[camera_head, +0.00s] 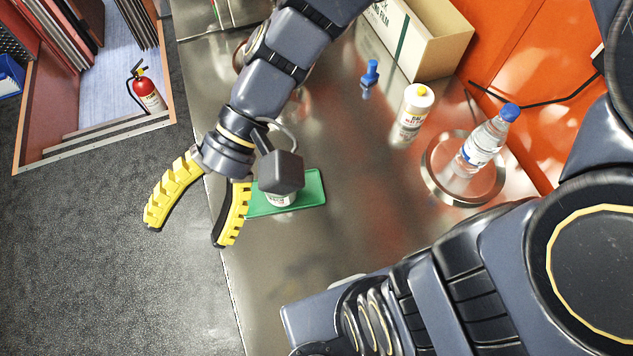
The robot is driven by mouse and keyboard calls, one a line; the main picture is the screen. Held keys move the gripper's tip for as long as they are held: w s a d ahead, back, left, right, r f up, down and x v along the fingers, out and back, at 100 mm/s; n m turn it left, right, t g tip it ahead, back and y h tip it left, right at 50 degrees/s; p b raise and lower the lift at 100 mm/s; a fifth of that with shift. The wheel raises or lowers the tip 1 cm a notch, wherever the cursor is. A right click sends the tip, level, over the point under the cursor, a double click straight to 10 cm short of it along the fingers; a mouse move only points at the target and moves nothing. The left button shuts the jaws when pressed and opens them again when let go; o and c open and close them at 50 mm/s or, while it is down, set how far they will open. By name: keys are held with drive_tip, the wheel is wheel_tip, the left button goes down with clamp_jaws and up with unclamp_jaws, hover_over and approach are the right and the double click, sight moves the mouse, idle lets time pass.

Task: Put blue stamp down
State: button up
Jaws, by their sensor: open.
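The blue stamp (371,74) stands upright on the steel counter (330,255), near the cardboard box at the back. My gripper (188,234) has two yellow, ribbed fingers spread wide apart with nothing between them. It is at the counter's left edge, with one finger out over the dark floor. The gripper is well to the left of the stamp and nearer the bottom of the picture, not touching it.
A green tray (312,190) with a partly hidden white container lies beside my gripper. The counter's front is clear.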

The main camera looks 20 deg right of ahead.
drive_tip(key=s+d+f+t+h, duration=0.1)
drive_tip(key=d+t+h, duration=0.1)
drive_tip(key=d+h, duration=0.3)
drive_tip(key=s+d+f+n+t+h, duration=0.1)
drive_tip(key=d+h, duration=0.3)
drive_tip(key=d, duration=0.7)
drive_tip(key=shift+s+f+t+h, duration=0.35)
drive_tip(key=shift+s+t+h, duration=0.1)
drive_tip(key=shift+t, duration=0.45)
